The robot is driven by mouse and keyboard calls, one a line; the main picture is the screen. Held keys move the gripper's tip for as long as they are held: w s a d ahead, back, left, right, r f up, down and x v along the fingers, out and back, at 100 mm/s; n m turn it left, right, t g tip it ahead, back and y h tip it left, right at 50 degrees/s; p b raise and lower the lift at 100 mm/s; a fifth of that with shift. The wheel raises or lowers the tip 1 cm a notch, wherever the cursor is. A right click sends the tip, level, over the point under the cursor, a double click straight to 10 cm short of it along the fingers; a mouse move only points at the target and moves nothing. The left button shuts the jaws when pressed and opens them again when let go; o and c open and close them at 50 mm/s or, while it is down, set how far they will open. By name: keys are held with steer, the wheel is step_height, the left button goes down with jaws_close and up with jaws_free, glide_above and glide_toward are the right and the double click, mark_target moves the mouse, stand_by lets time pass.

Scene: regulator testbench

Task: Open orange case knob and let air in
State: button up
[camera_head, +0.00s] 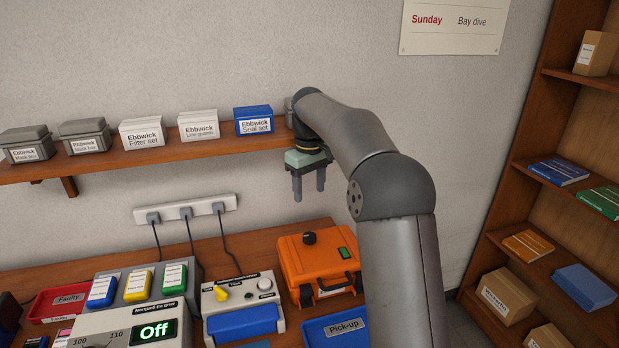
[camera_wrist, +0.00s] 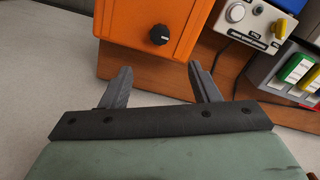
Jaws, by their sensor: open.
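A grey unit with a yellow lever (camera_head: 221,293) and blue front stands left of the case. A blue Pick-up tray (camera_head: 335,328) lies in front of it. The shelf (camera_head: 160,152) with boxes is close behind my gripper. A power strip (camera_head: 186,209) with cables hangs below.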

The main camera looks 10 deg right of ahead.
steer(key=shift+r, duration=1.55)
steer(key=s+f+m, duration=0.2)
steer(key=s+f, duration=0.2)
steer(key=s, duration=0.9)
steer(key=s+f+m, duration=0.1)
steer(key=s+f, duration=0.3)
steer(key=s, duration=0.9)
steer(key=s+f+m, duration=0.2)
steer(key=s+f, duration=0.2)
steer(key=s, duration=0.9)
steer(key=shift+a+f+m+t, duration=0.15)
steer(key=shift+f+m+t, duration=0.1)
steer(key=shift+m+t, duration=0.05)
